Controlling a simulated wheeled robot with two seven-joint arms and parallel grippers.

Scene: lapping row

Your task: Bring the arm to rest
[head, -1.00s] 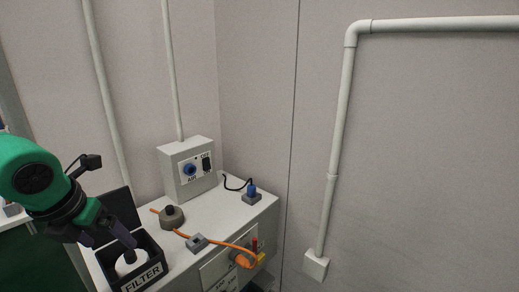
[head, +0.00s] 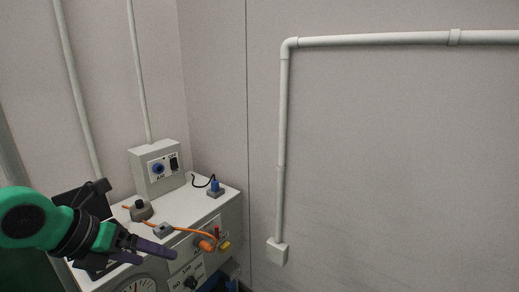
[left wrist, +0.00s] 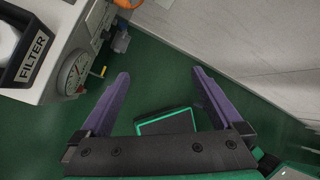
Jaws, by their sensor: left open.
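My left arm comes in from the left in the head view. Its gripper (head: 152,254) has purple fingers and is in front of the grey machine cabinet (head: 225,225), near its top front edge. In the left wrist view the two purple fingers (left wrist: 160,95) are spread apart with nothing between them, above the green floor. The fingers are clear of the black box marked FILTER (left wrist: 35,55), which lies to their left in that view. My right gripper is not in view.
The cabinet top carries a grey control box (head: 157,168), a blue-topped plug (head: 215,187) and an orange cable (head: 160,222). A round gauge (left wrist: 74,73) is on the front. A white pipe (head: 282,150) runs down the wall. Green floor (left wrist: 170,70) lies open below the gripper.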

